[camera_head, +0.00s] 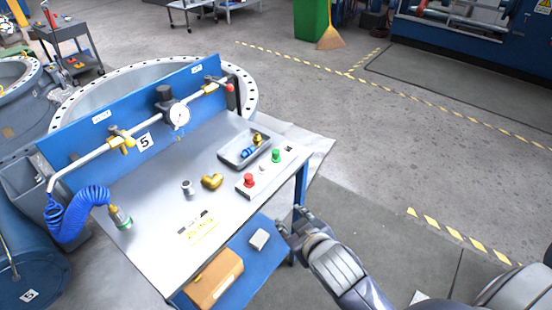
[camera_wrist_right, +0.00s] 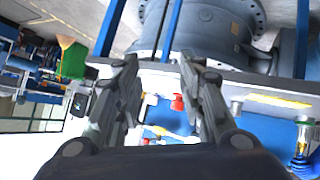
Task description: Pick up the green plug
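Two small green things show in the head view. One is a green-ringed metal fitting (camera_head: 121,218) at the end of a coiled blue hose (camera_head: 78,214), at the table's left edge. The other is a green knob (camera_head: 276,155) on a pale box, beside a red knob (camera_head: 249,180). I cannot tell which is the plug. My right gripper (camera_head: 288,227) is beside the table's right front edge, apart from both. In the right wrist view its fingers (camera_wrist_right: 158,62) are spread with nothing held between them. My left gripper is out of view.
The metal table (camera_head: 160,255) carries a grey tray (camera_head: 233,157) with small fittings, a brass elbow (camera_head: 212,181) and a grey fitting (camera_head: 187,187). A blue panel (camera_head: 75,140) with a pipe and gauge (camera_head: 178,116) stands behind. A lower shelf holds a cardboard box (camera_head: 214,280).

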